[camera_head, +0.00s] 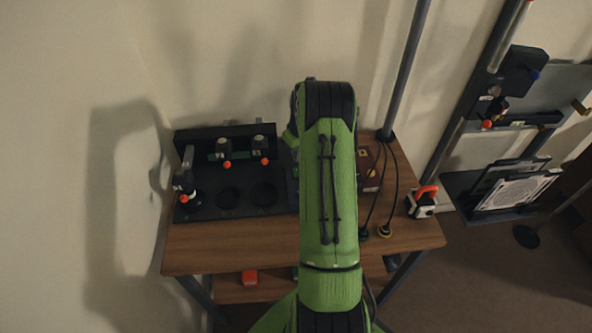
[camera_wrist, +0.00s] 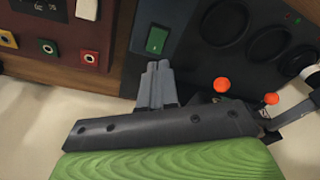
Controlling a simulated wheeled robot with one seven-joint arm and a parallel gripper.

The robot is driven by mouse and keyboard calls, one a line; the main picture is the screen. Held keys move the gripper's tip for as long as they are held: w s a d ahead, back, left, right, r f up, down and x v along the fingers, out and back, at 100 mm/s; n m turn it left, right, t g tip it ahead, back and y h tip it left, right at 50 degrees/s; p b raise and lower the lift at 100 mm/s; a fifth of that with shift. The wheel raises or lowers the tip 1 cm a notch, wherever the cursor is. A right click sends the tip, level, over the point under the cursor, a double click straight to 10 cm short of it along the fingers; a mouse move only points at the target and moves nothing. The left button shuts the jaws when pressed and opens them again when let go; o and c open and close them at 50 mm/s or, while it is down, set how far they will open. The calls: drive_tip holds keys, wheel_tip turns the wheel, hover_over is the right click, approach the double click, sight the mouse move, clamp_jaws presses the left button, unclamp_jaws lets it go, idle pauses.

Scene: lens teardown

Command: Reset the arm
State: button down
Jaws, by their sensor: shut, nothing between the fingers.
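My green arm (camera_head: 330,190) reaches up over the middle of the wooden table in the head view and hides my gripper there. In the wrist view, the grey fingers of my gripper (camera_wrist: 158,80) are together and empty. I cannot tell the exact gap between fingertips and panel.
A black fixture (camera_head: 210,207) with round recesses and orange-knobbed clamps stands on the table's left. Its recesses (camera_wrist: 270,42) show in the wrist view. A socket box (camera_wrist: 65,35), partly hidden in the head view, is beside it. An orange-handled device (camera_head: 422,203) stands at the table's right. A pole (camera_head: 408,70) rises behind.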

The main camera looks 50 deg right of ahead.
drive_tip(key=s+a+r+n+t, duration=0.1)
drive_tip(key=s+a+r, duration=0.1)
drive_tip(key=a+r, duration=0.8)
drive_tip(key=s+a+r+t, duration=0.1)
drive_tip(key=s+a+r, duration=0.1)
drive_tip(key=a+r, duration=0.9)
drive_tip(key=s+a+r+t, duration=0.1)
drive_tip(key=s+a, duration=0.5)
drive_tip(key=s, duration=0.3)
drive_tip(key=s+a+r+n, duration=0.1)
drive_tip(key=s+a, duration=0.6)
drive_tip(key=s, duration=0.2)
drive_tip(key=shift+t, duration=0.4)
drive_tip(key=shift+s, duration=0.1)
